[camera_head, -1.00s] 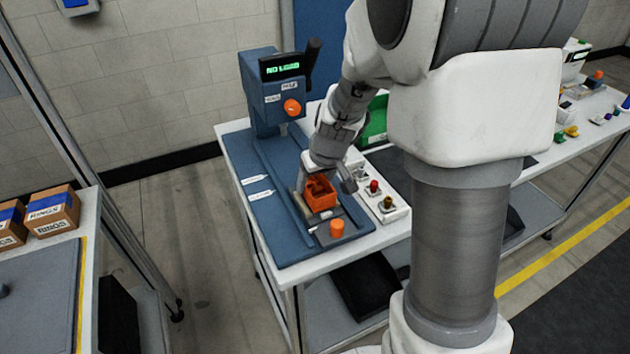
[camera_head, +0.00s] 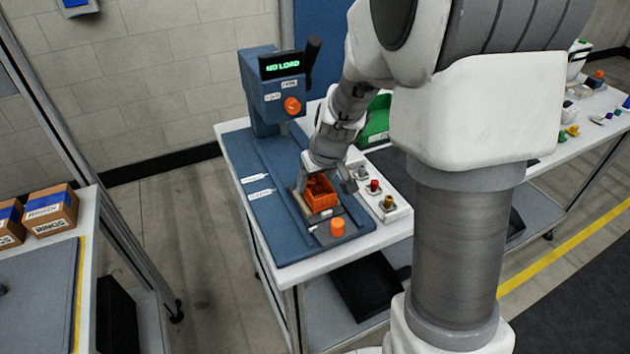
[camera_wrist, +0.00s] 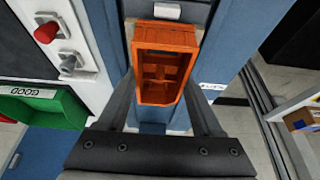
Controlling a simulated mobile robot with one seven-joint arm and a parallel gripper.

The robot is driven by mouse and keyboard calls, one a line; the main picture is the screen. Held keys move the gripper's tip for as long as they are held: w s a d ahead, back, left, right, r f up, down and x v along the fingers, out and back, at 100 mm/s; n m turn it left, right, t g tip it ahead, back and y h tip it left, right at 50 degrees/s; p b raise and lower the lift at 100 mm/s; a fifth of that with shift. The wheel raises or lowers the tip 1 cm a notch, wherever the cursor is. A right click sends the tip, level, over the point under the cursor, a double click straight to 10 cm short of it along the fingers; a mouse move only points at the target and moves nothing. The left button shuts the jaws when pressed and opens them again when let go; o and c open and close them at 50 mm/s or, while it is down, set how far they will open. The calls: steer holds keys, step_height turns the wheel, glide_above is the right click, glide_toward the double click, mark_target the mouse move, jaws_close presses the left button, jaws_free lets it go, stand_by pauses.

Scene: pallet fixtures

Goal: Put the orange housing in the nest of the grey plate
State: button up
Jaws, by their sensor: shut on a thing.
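The orange housing (camera_head: 320,194) is an open-topped box at the front of the blue press fixture. My gripper (camera_head: 324,184) is shut on it from above, with a finger on either side. In the wrist view the housing (camera_wrist: 164,62) sits between the two fingers (camera_wrist: 160,92), and its inner ribs show. A grey plate (camera_head: 333,226) with an orange knob (camera_head: 337,227) lies on the fixture's rails under and in front of the housing. The nest is hidden under the housing, and I cannot tell whether the housing is seated in it.
The blue press (camera_head: 272,90) stands behind, its display reading "NO LOAD". A white strip (camera_head: 395,210) with a red and a brass-coloured part lies to the right. A green bin (camera_head: 377,122) is behind it. Boxes (camera_head: 50,210) stand on the left table.

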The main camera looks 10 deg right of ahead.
steer(key=shift+f+b, duration=0.4)
steer(key=shift+f, duration=0.05)
steer(key=o, duration=1.5)
steer(key=shift+r, duration=0.1)
